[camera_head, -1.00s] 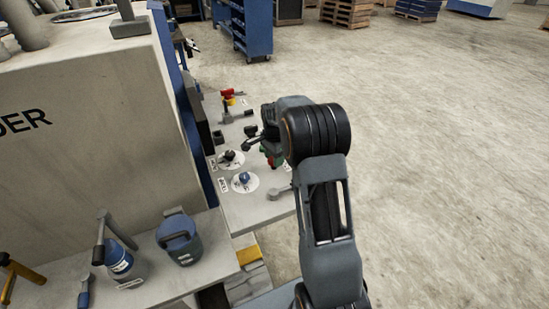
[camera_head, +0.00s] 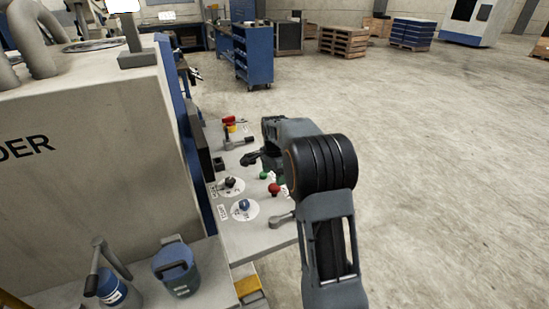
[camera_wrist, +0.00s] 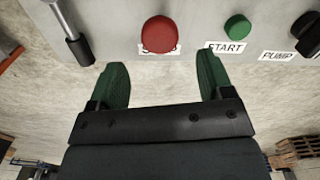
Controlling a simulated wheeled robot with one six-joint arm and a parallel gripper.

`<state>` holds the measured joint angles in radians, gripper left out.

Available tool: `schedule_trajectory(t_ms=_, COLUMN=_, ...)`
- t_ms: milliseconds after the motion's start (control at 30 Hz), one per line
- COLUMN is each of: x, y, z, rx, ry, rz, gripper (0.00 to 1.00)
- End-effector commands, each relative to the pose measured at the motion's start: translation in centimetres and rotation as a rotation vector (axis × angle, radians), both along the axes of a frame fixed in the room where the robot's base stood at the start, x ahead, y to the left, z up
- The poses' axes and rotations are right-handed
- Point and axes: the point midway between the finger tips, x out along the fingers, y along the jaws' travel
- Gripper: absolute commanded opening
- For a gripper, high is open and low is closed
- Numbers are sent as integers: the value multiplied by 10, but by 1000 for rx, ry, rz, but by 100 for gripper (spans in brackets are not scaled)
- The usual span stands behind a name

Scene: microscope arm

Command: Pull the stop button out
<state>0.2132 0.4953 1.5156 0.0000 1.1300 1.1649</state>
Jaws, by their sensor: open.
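The red stop button (camera_wrist: 160,35) shows at the top middle of the wrist view, on a grey panel, with its label partly hidden behind it. In the head view the red button (camera_head: 275,189) sits near the panel's right edge, beside the green start button (camera_head: 264,175). My gripper (camera_wrist: 160,80) is open and empty, with green fingertips spread to the left and right, below the red button in the wrist view. The fingers do not touch the button. In the head view my arm hides most of the gripper.
The green start button (camera_wrist: 237,27) and a black pump knob (camera_wrist: 307,35) lie right of the stop button. A metal lever (camera_wrist: 70,35) stands to its left. A blue knob (camera_head: 244,205) and a dark knob (camera_head: 230,184) sit on round dials. Open floor lies right of the panel.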

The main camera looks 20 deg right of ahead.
Motion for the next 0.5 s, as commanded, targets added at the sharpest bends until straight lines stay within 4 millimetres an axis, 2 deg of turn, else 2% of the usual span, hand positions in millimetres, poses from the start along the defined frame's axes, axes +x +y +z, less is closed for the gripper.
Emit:
schedule_trajectory(t_ms=200, x=0, y=0, z=46, rx=-1, ry=-4, rz=0, gripper=74)
schedule_trajectory(t_ms=500, x=0, y=0, z=84, rx=-1, ry=-2, rz=0, gripper=74)
